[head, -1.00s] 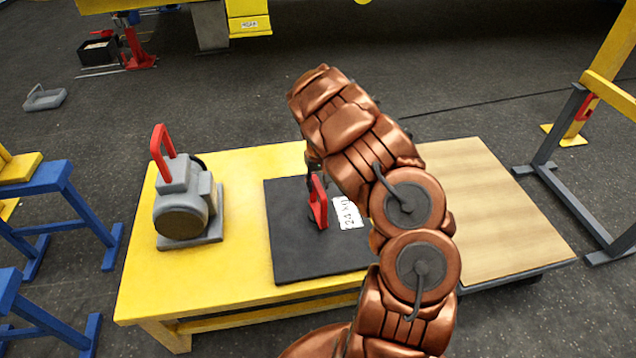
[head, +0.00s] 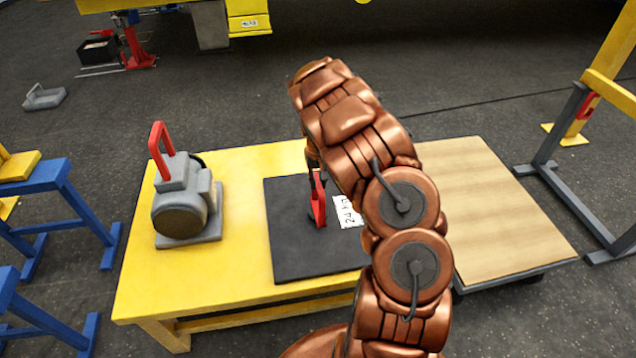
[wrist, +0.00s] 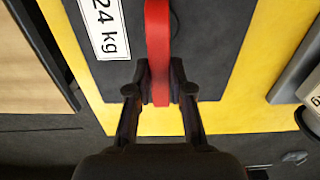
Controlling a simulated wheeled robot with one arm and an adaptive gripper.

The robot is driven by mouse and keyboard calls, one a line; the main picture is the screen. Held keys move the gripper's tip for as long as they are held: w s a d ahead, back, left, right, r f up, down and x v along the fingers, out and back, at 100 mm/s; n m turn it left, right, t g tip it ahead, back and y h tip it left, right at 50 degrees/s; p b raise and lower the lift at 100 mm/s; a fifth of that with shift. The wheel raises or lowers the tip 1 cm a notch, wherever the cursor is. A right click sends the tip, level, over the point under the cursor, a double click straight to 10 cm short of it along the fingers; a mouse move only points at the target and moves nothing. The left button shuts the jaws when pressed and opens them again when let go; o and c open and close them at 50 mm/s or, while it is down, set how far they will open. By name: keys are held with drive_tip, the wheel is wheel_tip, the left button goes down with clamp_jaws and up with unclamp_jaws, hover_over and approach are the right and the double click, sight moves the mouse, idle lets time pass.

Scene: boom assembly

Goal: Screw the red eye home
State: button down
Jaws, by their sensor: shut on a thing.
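The red eye (head: 319,203) stands upright on the black plate (head: 298,250), which lies on the yellow table (head: 240,285). In the wrist view the red eye (wrist: 157,45) runs up from between my fingers as a red bar, seen from above. My gripper (wrist: 160,88) is shut on the red eye, with one dark finger on each side. In the head view my copper arm hides much of my gripper. The foot of the eye, where it meets the plate, is not clear.
A grey motor (head: 182,205) with a red handle stands at the table's left. A white "24 kg" label (wrist: 105,25) lies on the plate. A wooden-topped cart (head: 490,215) is at the right. Blue trestles (head: 70,200) stand at the left.

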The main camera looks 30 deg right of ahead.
idle(0.4)
drive_tip(key=c, duration=1)
unclamp_jaws()
drive_tip(key=shift+c, duration=0.2)
drive_tip(key=shift+r, duration=0.1)
wheel_tip(320, 180, up, 12)
drive_tip(key=s+a+r+n+g, duration=0.1)
drive_tip(key=s+a+r, duration=0.3)
drive_tip(key=s+a, duration=0.4)
drive_tip(key=s+a+r, duration=0.3)
drive_tip(key=s+a, duration=0.2)
drive_tip(key=s, duration=0.5)
drive_tip(key=s+a+r+n+g, duration=0.1)
drive_tip(key=s+a+r, duration=0.3)
drive_tip(key=s+a, duration=0.4)
drive_tip(key=s+a+f+n, duration=0.2)
drive_tip(key=s+a, duration=0.1)
drive_tip(key=s, duration=1)
wheel_tip(320, 180, up, 14)
drive_tip(key=w+p, duration=0.1)
drive_tip(key=p, duration=1.1)
drive_tip(key=shift+r+p, duration=0.15)
drive_tip(key=shift+p, duration=0.25)
